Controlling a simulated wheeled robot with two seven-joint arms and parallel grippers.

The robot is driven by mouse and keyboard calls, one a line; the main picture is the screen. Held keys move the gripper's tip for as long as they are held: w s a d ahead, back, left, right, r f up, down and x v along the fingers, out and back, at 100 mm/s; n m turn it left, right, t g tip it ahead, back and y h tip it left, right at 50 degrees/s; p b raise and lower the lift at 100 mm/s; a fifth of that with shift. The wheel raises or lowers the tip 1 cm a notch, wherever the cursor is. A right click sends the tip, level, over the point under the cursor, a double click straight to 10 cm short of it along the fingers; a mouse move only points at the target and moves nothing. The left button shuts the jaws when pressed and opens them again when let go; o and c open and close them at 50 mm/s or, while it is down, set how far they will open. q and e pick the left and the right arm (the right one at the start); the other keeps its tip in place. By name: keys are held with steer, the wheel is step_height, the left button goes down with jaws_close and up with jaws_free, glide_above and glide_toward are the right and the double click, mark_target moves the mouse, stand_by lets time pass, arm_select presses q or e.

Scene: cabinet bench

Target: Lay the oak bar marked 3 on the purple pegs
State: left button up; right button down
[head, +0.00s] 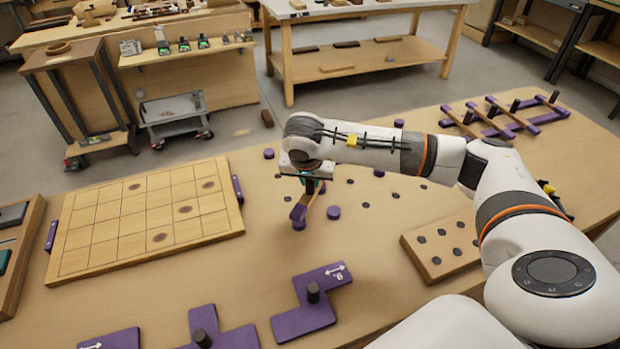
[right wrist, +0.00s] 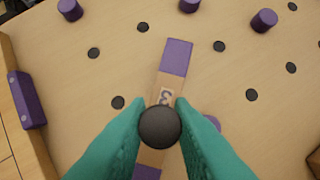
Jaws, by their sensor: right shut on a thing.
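The oak bar (head: 311,201) has purple ends and a dark round knob. In the right wrist view the bar (right wrist: 171,82) shows a 3 printed on the wood. My right gripper (head: 306,180) is shut on its knob (right wrist: 160,127), with a green finger on each side. Short round purple pegs stand on the bench: one peg (head: 334,212) just right of the bar, others (head: 269,153) farther back. In the right wrist view pegs (right wrist: 264,20) stand beyond the bar. Whether the bar touches a peg below it, I cannot tell. My left gripper is out of view.
A gridded wooden board (head: 150,215) lies to the left. Purple pieces with dark knobs (head: 313,300) lie at the front. A wooden block with dark dots (head: 440,245) and a rack of bars (head: 505,118) are to the right. Flat dark discs (right wrist: 252,95) dot the bench.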

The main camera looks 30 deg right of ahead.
steer(key=shift+f+b, duration=0.5)
steer(key=shift+b, duration=0.25)
stand_by(1.2)
steer(key=shift+f+b, duration=0.4)
steer(key=shift+b, duration=0.05)
steer(key=shift+f+b, duration=0.2)
steer(key=shift+b, duration=0.1)
stand_by(1.2)
steer(key=c, duration=0.8)
jaws_free()
steer(key=shift+r, duration=0.15)
steer(key=shift+r+p, duration=2.45)
steer(key=shift+r, duration=1.45)
